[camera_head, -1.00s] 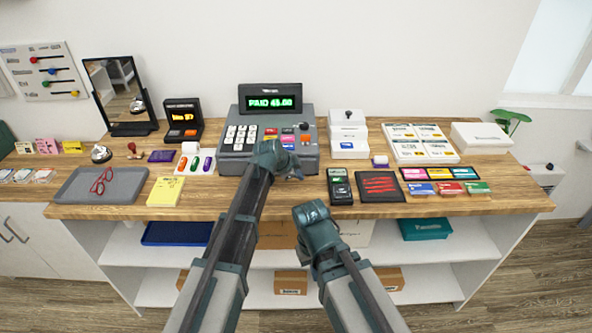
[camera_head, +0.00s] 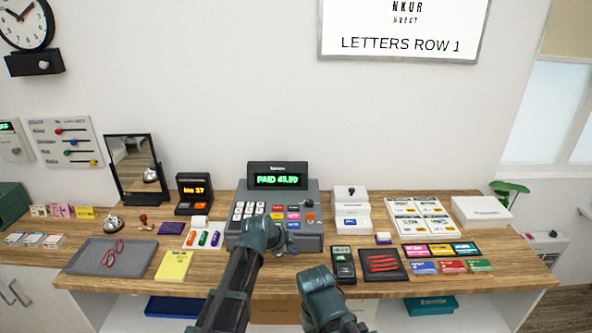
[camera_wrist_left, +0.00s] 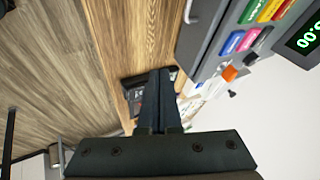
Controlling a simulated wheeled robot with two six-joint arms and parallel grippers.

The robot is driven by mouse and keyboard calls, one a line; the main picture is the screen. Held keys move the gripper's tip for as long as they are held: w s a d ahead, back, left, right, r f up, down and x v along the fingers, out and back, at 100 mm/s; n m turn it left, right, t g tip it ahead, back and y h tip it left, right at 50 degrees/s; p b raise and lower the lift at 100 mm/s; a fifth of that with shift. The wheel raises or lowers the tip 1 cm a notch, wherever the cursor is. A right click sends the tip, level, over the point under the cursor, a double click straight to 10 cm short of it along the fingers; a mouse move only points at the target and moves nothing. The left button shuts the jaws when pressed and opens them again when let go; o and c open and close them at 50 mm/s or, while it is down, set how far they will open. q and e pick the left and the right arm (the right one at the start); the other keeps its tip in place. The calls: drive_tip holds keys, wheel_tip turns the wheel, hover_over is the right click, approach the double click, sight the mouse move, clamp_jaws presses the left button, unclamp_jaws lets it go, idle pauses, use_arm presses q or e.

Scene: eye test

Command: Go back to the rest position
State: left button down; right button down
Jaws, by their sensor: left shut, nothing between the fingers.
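My left gripper (camera_head: 284,244) is in front of the grey cash register (camera_head: 240,228) in the head view and hides part of its lower front. The fingers show in the left wrist view (camera_wrist_left: 160,98), shut with nothing between them, beside the register's grey side (camera_wrist_left: 215,38). I cannot tell whether it touches the register. The register's display (camera_head: 278,181) reads a green "PAID" amount. My right gripper (camera_head: 318,280) is low in the head view, in front of the counter edge and left of the dark card terminal (camera_head: 343,265). Its fingers are hidden.
The wooden counter (camera_head: 300,263) holds a grey tray with red glasses (camera_head: 80,255), a yellow notepad (camera_head: 174,265), a black mat with red pens (camera_head: 383,264) and several cards (camera_head: 438,267). A mirror (camera_head: 133,165) stands at the left. A wall sign (camera_head: 400,45) hangs above.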

use_arm(q)
drive_tip(key=s+a+f+n+g+y, duration=0.2)
drive_tip(key=s+n, duration=0.4)
drive_tip(key=s, duration=0.7)
drive_tip(key=s+a+f+n+g+y, duration=0.2)
drive_tip(key=s+n+g+y, duration=0.2)
drive_tip(key=s, duration=1)
drive_tip(key=n, duration=0.2)
drive_tip(key=shift+a+n, duration=0.25)
drive_tip(key=shift+n, duration=0.15)
drive_tip(key=shift+f, duration=0.1)
